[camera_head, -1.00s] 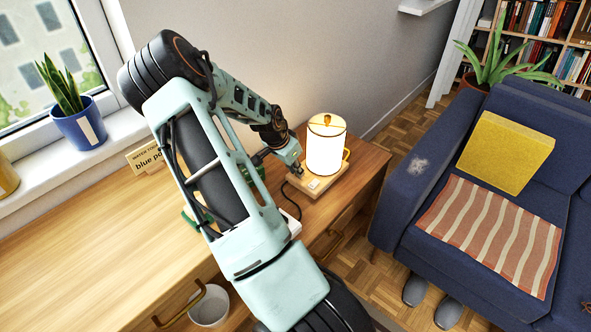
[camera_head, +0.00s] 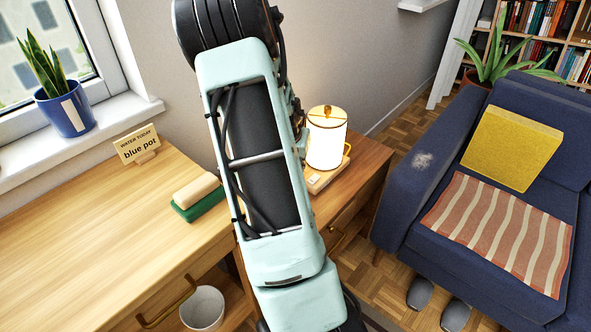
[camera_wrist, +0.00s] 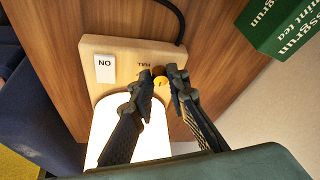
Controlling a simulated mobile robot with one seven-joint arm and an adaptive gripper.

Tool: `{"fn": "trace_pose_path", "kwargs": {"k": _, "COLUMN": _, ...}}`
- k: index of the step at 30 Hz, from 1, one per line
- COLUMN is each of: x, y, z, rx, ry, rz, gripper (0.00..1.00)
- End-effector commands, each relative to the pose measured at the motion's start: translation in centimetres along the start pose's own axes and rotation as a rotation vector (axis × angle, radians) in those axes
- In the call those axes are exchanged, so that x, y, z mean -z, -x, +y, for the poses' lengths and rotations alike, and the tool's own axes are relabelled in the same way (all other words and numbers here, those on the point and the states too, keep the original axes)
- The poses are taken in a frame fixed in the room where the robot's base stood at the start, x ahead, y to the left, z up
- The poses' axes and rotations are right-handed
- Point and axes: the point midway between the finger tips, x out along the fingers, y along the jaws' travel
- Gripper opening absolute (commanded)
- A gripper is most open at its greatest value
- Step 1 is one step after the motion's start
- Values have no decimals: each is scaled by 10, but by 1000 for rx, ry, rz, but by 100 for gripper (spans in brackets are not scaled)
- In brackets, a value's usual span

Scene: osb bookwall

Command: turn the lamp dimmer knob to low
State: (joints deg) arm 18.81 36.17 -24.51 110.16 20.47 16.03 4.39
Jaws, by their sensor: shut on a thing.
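A small yellow-brown dimmer knob (camera_wrist: 160,80) sits between the fingertips. My gripper (camera_wrist: 162,76) is shut on the knob, beside the shade. The knob's pointer is too small to read. In the head view my arm hides the gripper and knob.
A green box of mint tea (camera_wrist: 275,28) stands near the gripper, and a dark cord (camera_wrist: 172,14) leaves the base. A sponge (camera_head: 197,190) on a green holder and a "blue pot" sign (camera_head: 138,145) are on the desk (camera_head: 110,225). A sofa (camera_head: 430,180) stands to the right.

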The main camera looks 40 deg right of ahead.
Motion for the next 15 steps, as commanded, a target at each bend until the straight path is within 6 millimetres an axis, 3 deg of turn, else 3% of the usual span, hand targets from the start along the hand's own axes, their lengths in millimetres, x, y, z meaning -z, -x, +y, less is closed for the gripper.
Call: {"fn": "trace_pose_path", "kwargs": {"k": 15, "x": 1, "y": 0, "z": 1, "rx": 16, "ry": 40, "rz": 1, "gripper": 0}}
